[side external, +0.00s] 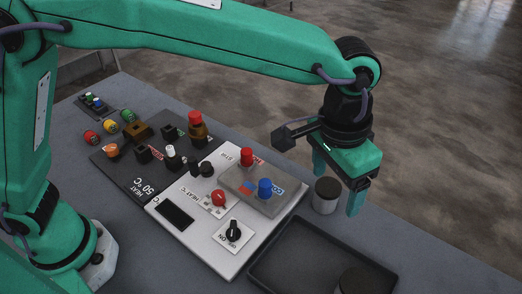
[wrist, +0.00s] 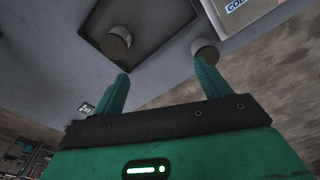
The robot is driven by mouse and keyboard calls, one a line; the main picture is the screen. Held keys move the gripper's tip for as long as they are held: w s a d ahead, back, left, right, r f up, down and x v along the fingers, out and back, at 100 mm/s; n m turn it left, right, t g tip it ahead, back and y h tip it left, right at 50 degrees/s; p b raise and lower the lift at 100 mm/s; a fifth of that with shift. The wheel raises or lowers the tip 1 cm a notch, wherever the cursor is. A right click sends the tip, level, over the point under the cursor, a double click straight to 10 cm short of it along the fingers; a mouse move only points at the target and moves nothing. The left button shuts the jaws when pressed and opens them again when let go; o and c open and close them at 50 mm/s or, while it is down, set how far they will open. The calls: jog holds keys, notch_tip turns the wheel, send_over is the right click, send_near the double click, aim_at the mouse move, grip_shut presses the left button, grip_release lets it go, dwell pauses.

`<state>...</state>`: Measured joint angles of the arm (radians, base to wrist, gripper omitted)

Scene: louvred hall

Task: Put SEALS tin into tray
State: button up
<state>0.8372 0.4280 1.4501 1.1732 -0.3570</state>
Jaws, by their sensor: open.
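A pale tin with a dark lid (side external: 327,195) stands upright on the table beside the black tray (side external: 262,268). A second dark-lidded tin (side external: 353,280) stands in the tray, partly cut off by the picture's bottom edge. I can read no label, so I cannot tell which is the SEALS tin. My gripper (side external: 336,190) is open and empty, pointing down near the tin outside the tray. In the wrist view that tin (wrist: 206,52) shows just past the right fingertip, not centred between the fingers (wrist: 162,68). The other tin (wrist: 117,42) shows in the tray.
A white control panel (side external: 180,243) with a red and a blue knob on a raised block (side external: 262,193) borders the tray. A dark panel (side external: 125,170) with coloured buttons lies farther left. The table's right strip (side external: 425,250) is clear.

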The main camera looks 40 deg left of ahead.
jog(key=a+r+n+t, duration=0.1)
jog(key=a+r, duration=0.3)
jog(key=a, duration=0.8)
jog(key=a+r+n+t, duration=0.2)
jog(key=a+r, duration=0.1)
jog(key=a, duration=0.8)
jog(key=s+a+f+n+t, duration=0.2)
jog(key=s+a+f, duration=0.1)
jog(key=s+a, duration=0.9)
jog(key=a, duration=0.3)
jog(key=shift+s+a+f+n+y, duration=0.15)
jog(key=shift+a+n+y, duration=0.15)
jog(key=shift+y, duration=0.1)
